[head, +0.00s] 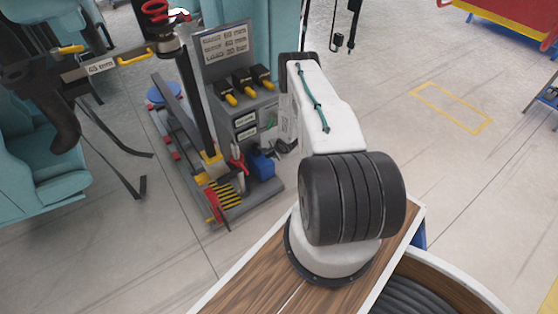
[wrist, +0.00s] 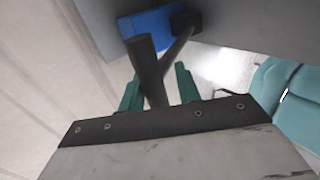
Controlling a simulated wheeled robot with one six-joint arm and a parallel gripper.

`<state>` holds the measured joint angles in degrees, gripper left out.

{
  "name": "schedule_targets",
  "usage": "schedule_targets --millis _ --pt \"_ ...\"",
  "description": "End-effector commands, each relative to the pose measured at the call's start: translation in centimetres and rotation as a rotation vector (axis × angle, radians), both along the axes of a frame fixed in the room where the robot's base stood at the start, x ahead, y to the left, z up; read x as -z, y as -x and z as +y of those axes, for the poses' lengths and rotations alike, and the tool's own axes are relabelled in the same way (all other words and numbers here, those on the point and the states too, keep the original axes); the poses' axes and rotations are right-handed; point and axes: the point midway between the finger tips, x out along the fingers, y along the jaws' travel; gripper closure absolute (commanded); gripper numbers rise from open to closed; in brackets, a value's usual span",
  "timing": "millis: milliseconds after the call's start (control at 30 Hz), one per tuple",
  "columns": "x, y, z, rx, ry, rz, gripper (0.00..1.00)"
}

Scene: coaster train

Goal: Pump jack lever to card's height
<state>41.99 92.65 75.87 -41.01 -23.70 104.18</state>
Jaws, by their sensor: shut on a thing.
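In the wrist view, the green fingers of my gripper (wrist: 158,88) are shut on a dark round bar, the jack lever (wrist: 146,62). A second dark bar meets it at an angle. In the head view, my arm hides most of the gripper and lever. The jack stand (head: 225,200) is grey, with a tall dark post and a red and yellow-striped part at its foot. A card (head: 226,42) stands behind it; its small lettering is hard to read, with one line seeming to say 60 mm. A white tag (head: 101,67) near the post top seems to read 45 mm.
A grey console (head: 243,105) with yellow-tipped black handles stands below the card. A blue block (head: 262,165) sits at its foot and also shows in the wrist view (wrist: 160,22). Teal train seats (head: 40,165) with hanging straps are at left. Open floor lies at right.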

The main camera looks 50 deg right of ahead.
Motion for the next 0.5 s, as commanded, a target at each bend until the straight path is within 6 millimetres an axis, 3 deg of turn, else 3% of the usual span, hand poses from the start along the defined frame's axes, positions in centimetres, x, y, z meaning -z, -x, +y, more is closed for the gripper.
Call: schedule_targets --millis 33,500 --pt "-1.24 -1.71 -0.46 -0.008 0.014 -0.025 1.00" --pt "-2.10 -2.29 -0.65 -0.005 0.010 -0.018 1.00"
